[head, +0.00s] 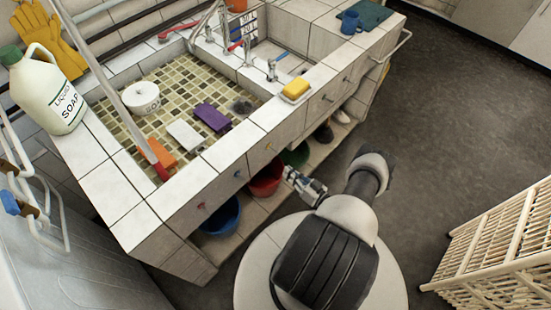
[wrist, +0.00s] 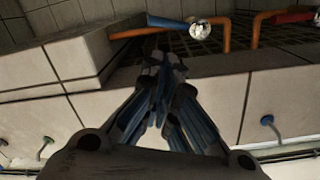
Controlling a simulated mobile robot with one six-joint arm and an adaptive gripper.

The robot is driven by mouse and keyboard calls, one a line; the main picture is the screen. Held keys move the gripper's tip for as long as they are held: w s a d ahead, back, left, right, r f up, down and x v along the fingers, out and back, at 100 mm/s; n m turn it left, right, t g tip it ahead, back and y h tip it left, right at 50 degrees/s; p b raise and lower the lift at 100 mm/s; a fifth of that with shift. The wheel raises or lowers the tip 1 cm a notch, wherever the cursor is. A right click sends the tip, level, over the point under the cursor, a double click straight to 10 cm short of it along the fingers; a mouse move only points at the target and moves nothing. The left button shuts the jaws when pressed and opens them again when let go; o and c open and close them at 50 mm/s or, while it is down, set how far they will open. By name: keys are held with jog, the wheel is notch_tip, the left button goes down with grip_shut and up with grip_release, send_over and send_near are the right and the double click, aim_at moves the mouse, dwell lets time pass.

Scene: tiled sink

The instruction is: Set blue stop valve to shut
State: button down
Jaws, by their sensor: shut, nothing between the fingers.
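A blue lever handle (wrist: 168,22), which looks like the blue stop valve, shows at the top of the wrist view. It lies nearly sideways in the picture, close along a copper pipe (wrist: 128,33), with a shiny round metal part (wrist: 201,28) at its right end. I cannot make it out for certain in the head view. My gripper (wrist: 157,62) is shut and empty, its tips just below the blue handle in the picture; I see no contact. In the head view my gripper (head: 291,176) is low in front of the sink's tiled front.
A red handle (wrist: 295,18) on another copper pipe is to the right. The tiled sink (head: 210,163) holds a sponge and blocks. A blue bowl (head: 221,216) and red bowl (head: 266,179) stand on the shelf beneath. A slatted crate (head: 500,245) is at right; open floor (head: 440,110) lies behind.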

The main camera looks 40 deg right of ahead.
jog(key=w+n+b, duration=0.1)
jog(key=w+b, duration=0.1)
jog(key=w, duration=0.7)
jog(key=shift+a+f+y, duration=0.3)
jog(key=shift+a, duration=0.15)
jog(key=shift+w+d+f+m, duration=0.1)
jog(key=shift+f+m, duration=0.4)
jog(key=shift+m, duration=0.2)
notch_tip(320, 180, down, 3)
jog(key=m, duration=0.4)
jog(key=shift+r+y, duration=0.2)
jog(key=shift+y, duration=0.1)
jog(key=shift+f, duration=0.15)
dwell(0.6)
